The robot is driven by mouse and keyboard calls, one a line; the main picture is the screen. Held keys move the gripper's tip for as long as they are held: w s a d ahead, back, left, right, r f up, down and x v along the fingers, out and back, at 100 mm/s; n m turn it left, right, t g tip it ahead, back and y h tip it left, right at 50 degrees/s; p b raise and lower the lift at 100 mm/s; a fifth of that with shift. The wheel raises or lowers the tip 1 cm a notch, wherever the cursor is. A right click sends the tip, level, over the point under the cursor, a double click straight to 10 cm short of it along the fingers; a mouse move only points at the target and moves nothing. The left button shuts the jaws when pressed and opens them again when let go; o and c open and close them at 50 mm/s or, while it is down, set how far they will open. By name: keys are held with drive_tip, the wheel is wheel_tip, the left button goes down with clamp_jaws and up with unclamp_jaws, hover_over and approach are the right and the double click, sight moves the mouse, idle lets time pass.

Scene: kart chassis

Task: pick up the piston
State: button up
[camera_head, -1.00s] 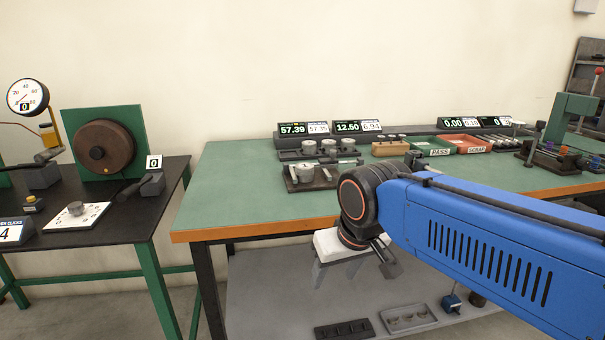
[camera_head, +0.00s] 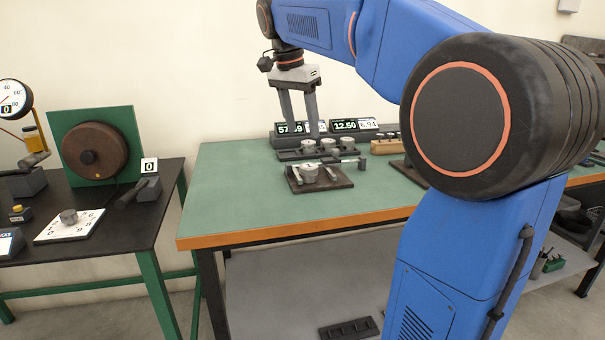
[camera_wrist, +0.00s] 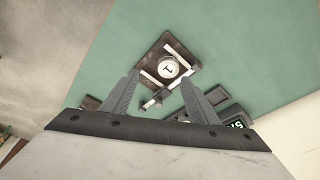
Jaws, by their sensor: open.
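A short silver piston (camera_head: 308,173) sits on a dark fixture plate (camera_head: 334,183) near the left part of the green bench. In the wrist view the same piston (camera_wrist: 168,67) shows its round top, with a dark mark on it, just beyond my fingertips. More pistons (camera_head: 327,144) stand in a dark rack behind the plate. My gripper (camera_head: 303,134) is open and empty, pointing down above the bench, with clear space between its fingers and the piston. Both fingers (camera_wrist: 160,78) show apart in the wrist view.
Digital readouts (camera_head: 356,125) stand at the back of the green bench (camera_head: 235,195). A wooden block (camera_head: 385,146) lies right of the rack. A black table (camera_head: 120,215) with a brown wheel (camera_head: 90,150) stands at the left. The bench's left end is clear.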

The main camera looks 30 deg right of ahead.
drive_tip(key=w+d+r+m, duration=0.1)
drive_tip(key=w+r+m, duration=0.1)
drive_tip(key=w, duration=0.2)
approach(309, 166)
drive_tip(key=shift+g, duration=0.3)
drive_tip(key=x, duration=0.3)
drive_tip(key=w+x, duration=0.1)
drive_tip(key=x, duration=0.1)
drive_tip(key=shift+d, duration=0.25)
drive_tip(key=shift+a+x, duration=0.15)
drive_tip(key=shift+x, duration=1.2)
drive_tip(key=shift+a+x, duration=0.15)
drive_tip(key=shift+x, duration=1.2)
drive_tip(key=shift+s+f, duration=0.1)
drive_tip(key=shift+s, duration=0.05)
drive_tip(key=c, duration=1)
